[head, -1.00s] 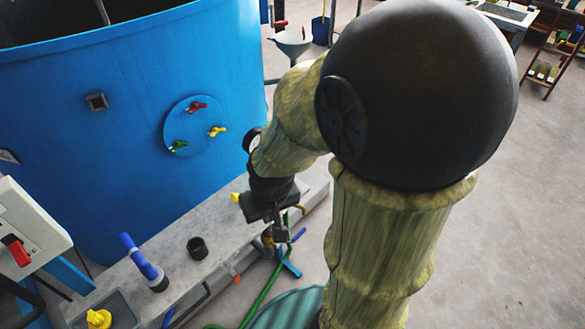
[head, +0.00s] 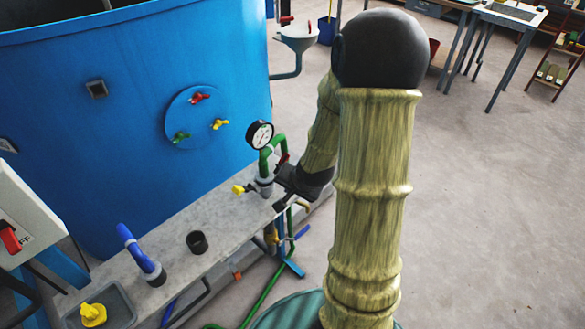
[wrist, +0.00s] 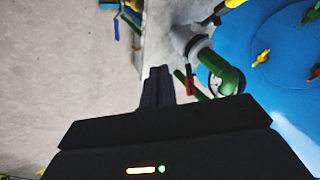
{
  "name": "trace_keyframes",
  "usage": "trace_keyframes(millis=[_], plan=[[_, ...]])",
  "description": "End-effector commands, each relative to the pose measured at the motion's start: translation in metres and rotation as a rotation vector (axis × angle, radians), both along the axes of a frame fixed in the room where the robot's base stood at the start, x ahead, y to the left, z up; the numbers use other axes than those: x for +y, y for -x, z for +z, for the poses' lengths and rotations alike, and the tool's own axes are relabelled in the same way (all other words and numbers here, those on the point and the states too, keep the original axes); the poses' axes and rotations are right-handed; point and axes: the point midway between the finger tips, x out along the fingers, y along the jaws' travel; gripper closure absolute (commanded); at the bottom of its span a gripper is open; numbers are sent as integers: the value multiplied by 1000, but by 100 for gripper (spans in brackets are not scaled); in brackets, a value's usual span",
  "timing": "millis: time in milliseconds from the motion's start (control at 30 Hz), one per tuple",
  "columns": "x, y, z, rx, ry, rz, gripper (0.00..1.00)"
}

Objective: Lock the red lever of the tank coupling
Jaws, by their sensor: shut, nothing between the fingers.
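The tank coupling (head: 264,186) is a grey collar with a green bent pipe, on the ledge beside the blue tank (head: 120,110). In the wrist view the red lever (wrist: 190,82) hangs beside the grey coupling (wrist: 198,48) and the green pipe (wrist: 222,78). My gripper (head: 280,204) is right of the coupling, its body tilted. In the wrist view my gripper (wrist: 158,72) has its dark fingers together, empty, left of the lever with a small gap in the picture.
A pressure gauge (head: 260,134) stands on the green pipe. A yellow-handled valve (head: 243,189) sits left of the coupling. The ledge (head: 225,221) also holds a black cup (head: 197,243) and a blue-handled piece (head: 140,250). Floor to the right is open.

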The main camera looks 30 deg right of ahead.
Motion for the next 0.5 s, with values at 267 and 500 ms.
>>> trace_keyframes(millis=[267,500], plan=[[-52,-37,-62,-244,-539,-476,100],[-93,-50,-69,-451,-1087,-778,100]])
